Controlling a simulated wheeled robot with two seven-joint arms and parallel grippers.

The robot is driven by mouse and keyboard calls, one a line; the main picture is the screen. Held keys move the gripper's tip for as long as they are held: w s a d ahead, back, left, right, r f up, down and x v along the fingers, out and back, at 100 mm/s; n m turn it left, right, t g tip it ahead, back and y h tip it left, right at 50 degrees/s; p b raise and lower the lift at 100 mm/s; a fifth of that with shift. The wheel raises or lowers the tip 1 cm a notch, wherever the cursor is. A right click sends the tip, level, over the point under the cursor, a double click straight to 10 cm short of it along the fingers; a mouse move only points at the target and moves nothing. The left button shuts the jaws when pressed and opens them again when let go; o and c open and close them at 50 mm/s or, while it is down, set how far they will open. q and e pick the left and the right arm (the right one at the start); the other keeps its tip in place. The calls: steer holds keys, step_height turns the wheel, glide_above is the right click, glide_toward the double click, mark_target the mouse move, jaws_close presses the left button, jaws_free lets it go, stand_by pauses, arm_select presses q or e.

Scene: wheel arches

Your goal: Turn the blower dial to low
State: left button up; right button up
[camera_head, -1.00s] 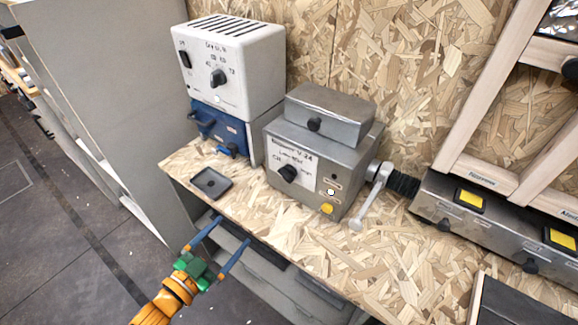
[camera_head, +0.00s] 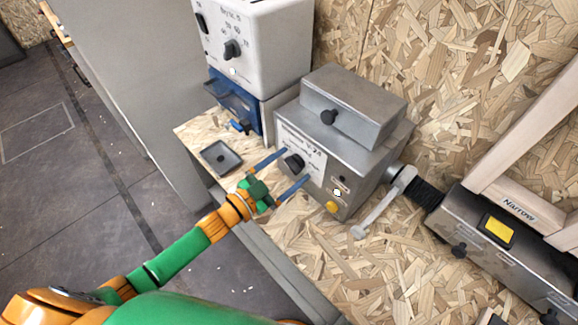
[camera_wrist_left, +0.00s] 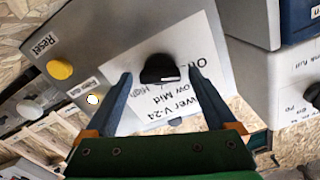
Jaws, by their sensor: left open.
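The blower dial (camera_head: 291,163) is a black knob on a white label on the front of the grey blower box (camera_head: 345,151). In the left wrist view the dial (camera_wrist_left: 158,68) has a pale pointer line, with Off, Low, Mid and High printed around it. I cannot tell surely which mark it points at. My left gripper (camera_head: 296,166) is open, its two blue fingers on either side of the dial, close to the panel. In the left wrist view there are gaps between the dial and the fingers (camera_wrist_left: 160,76). My right gripper is not in view.
A yellow Reset button (camera_head: 332,207) and a small white lamp (camera_head: 337,192) are on the same panel. A white box with its own black dial (camera_head: 232,49) stands on a blue unit (camera_head: 232,99) to the left. A black tray (camera_head: 221,158) and a grey lever (camera_head: 384,206) flank the blower box.

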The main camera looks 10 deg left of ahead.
arm_select(q)
steer(key=shift+s+a, duration=0.1)
steer(key=shift+s, duration=0.1)
steer(key=c, duration=1.4)
steer(key=m, duration=0.4)
steer(key=shift+s+f+m+b, duration=0.1)
steer(key=shift+m+b, duration=0.45)
steer(key=shift+m, duration=1.95)
steer(key=o, duration=1.4)
